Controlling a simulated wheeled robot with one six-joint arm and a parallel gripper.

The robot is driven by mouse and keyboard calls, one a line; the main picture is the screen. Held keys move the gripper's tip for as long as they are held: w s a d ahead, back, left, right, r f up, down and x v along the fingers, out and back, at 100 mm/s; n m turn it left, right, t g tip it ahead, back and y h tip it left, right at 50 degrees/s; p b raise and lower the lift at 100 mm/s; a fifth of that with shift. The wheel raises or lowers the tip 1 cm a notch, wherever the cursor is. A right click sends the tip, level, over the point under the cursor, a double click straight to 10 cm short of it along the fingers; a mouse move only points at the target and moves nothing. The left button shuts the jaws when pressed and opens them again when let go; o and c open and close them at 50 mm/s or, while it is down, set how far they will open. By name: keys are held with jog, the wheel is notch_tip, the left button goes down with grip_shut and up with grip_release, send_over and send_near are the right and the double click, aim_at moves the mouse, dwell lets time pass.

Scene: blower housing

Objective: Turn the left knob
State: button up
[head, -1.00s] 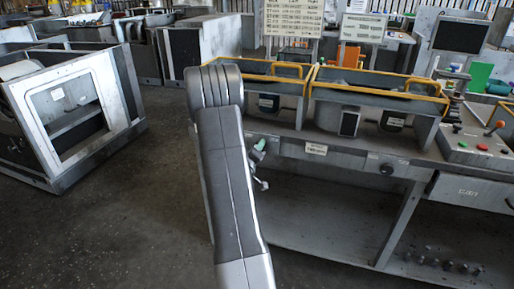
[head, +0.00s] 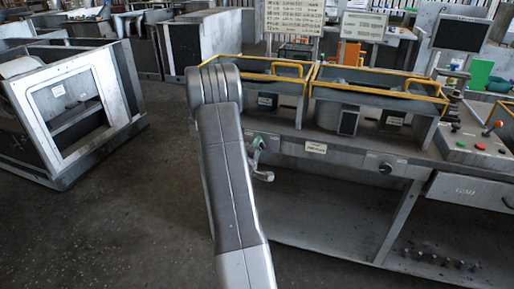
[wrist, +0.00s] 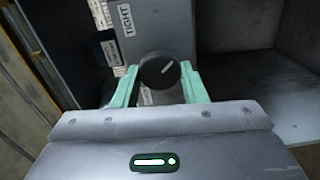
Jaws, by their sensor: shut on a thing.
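The left knob (wrist: 160,71) is round and black with a pale pointer line slanting up to the right in the wrist view. My gripper (wrist: 160,82) has its two pale green fingers on either side of it, shut on the knob. In the head view my gripper (head: 258,150) is at the bench front, partly behind my arm. The left knob is hidden there. Another black knob (head: 385,168) is further right on the same bench front.
The grey workbench (head: 330,163) carries yellow-railed bins (head: 340,75) and a control box with buttons (head: 475,148). A label reading TIGHT (wrist: 126,20) shows near the knob. A grey cabinet (head: 75,110) stands left, with open floor between.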

dwell(0.3)
jog(key=o, duration=1)
jog(key=shift+c, duration=0.2)
jog(key=b+v, duration=0.1)
jog(key=v, duration=1.3)
jog(key=shift+w, duration=0.1)
jog(key=p+x, duration=0.1)
jog(key=x, duration=1.2)
jog(key=shift+w+d, duration=0.15)
jog(key=shift+w, duration=0.25)
